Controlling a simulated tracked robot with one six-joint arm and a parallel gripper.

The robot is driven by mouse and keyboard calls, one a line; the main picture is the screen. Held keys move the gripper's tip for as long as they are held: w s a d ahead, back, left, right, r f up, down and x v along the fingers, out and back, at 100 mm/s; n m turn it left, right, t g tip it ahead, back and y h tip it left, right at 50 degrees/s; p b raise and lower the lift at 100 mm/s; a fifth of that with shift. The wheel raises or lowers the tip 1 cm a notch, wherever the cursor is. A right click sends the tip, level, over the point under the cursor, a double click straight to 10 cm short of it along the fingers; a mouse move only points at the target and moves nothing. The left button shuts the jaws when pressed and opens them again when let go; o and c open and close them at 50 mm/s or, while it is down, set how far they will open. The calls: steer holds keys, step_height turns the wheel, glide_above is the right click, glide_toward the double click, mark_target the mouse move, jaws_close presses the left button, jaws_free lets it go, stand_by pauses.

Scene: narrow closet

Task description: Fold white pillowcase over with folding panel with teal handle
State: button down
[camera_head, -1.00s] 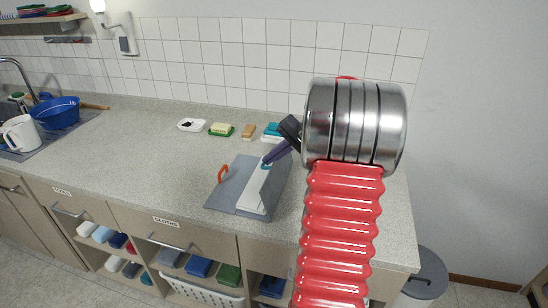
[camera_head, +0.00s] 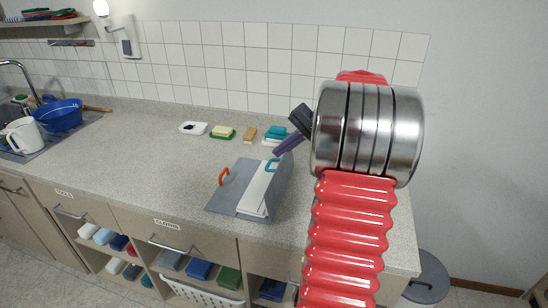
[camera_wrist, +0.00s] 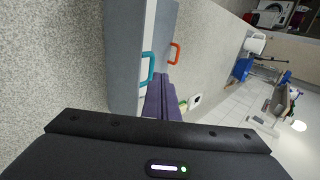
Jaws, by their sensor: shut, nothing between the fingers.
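The folding board (camera_head: 222,192) lies on the counter, grey, with an orange handle (camera_head: 223,177) at its left. The white pillowcase (camera_head: 256,190) shows as a long narrow strip along the board's middle. The right panel (camera_head: 281,188) looks raised and tilted, its angle unclear; its teal handle (camera_head: 272,165) is beside the strip's far end and shows in the wrist view (camera_wrist: 147,68). My gripper (camera_head: 277,153) has purple fingers, shut and empty, just above and right of the teal handle. In the wrist view the fingers (camera_wrist: 163,97) are close to the handle; contact is unclear.
Behind the board stand a white dish (camera_head: 193,128), a green dish (camera_head: 222,132), a tan sponge (camera_head: 250,135) and a teal item (camera_head: 276,132). A blue bowl (camera_head: 58,113) and white jug (camera_head: 22,135) are at the sink. The counter left of the board is clear.

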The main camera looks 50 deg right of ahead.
steer(key=v, duration=0.7)
steer(key=shift+w+r, duration=0.2)
steer(key=shift+r, duration=0.25)
steer(key=shift+a, duration=0.15)
steer(key=s+a+f+g+h, duration=0.2)
steer(key=s+a+f+g, duration=0.15)
steer(key=a+f, duration=0.3)
steer(key=s+a+n, duration=0.2)
steer(key=a+n, duration=0.2)
steer(key=a, duration=0.8)
steer(key=s+a+n+t+h, duration=0.1)
steer(key=s+a+n, duration=0.2)
steer(key=a, duration=0.9)
steer(key=s+a+n, duration=0.3)
steer(key=a+n, duration=0.2)
steer(key=a, duration=0.7)
steer(key=shift+a+r+n+h, duration=0.15)
steer(key=shift+r+n+h, duration=0.15)
steer(key=shift+r+h, duration=0.1)
steer(key=c, duration=2.5)
jaws_free()
steer(key=shift+c, duration=0.2)
